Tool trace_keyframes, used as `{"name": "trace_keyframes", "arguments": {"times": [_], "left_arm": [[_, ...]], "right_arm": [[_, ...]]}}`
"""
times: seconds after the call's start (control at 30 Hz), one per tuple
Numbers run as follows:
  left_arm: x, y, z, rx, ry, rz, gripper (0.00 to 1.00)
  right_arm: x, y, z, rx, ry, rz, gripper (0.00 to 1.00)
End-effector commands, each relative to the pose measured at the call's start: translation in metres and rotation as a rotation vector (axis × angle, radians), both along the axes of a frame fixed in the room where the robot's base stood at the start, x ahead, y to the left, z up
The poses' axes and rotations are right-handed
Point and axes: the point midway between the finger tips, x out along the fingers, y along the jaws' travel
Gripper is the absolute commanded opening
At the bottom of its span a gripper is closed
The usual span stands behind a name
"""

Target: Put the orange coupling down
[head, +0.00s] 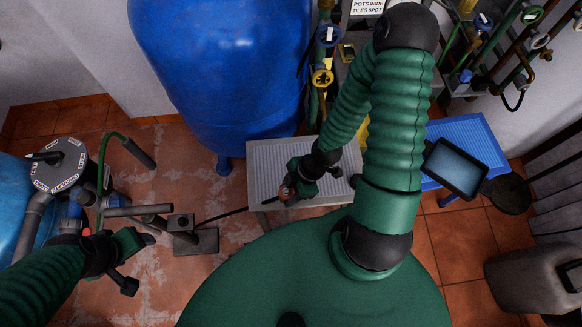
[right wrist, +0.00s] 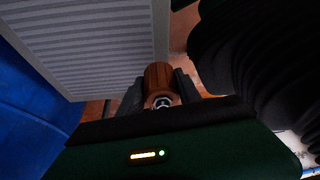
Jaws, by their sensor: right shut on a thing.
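The orange coupling (right wrist: 159,78) is a short ribbed orange-brown cylinder with a dark bore. It sits between the two dark fingers of my right gripper (right wrist: 160,92), which is shut on it. In the head view the coupling (head: 286,191) is a small, partly hidden patch at my right gripper (head: 288,190), over the front part of the grey ribbed table (head: 262,160). The table's ribbed top (right wrist: 90,35) is beside the coupling in the right wrist view; I cannot tell the height between them. My left gripper (head: 140,262) is open and empty at the lower left.
A large blue tank (head: 225,65) stands behind the table. A blue table (head: 465,132) with a dark tablet (head: 455,168) is to the right. A grey canister (head: 530,275) stands lower right. Pipes and a grey block (head: 195,241) are near my left gripper. The grey tabletop's left part is clear.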

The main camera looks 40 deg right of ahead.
Motion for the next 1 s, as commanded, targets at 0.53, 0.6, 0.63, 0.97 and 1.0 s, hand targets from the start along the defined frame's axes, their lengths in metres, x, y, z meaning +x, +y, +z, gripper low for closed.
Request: {"name": "trace_keyframes", "arguments": {"times": [0.53,0.6,0.63,0.97,1.0], "left_arm": [[0.000,0.000,-0.020,0.000,0.000,0.000,0.64],[0.000,0.000,-0.028,0.000,0.000,0.000,0.64],[0.000,0.000,-0.030,0.000,0.000,0.000,0.64],[0.000,0.000,-0.030,0.000,0.000,0.000,0.64],[0.000,0.000,-0.031,0.000,0.000,0.000,0.64]], "right_arm": [[0.095,-0.056,-0.022,-0.001,0.002,0.001,0.00],[0.094,-0.055,-0.036,-0.001,0.003,0.002,0.00],[0.095,-0.055,-0.041,-0.001,0.002,0.003,0.00],[0.094,-0.055,-0.047,-0.004,0.002,0.002,0.00],[0.094,-0.055,-0.047,-0.004,0.002,0.002,0.42]]}}
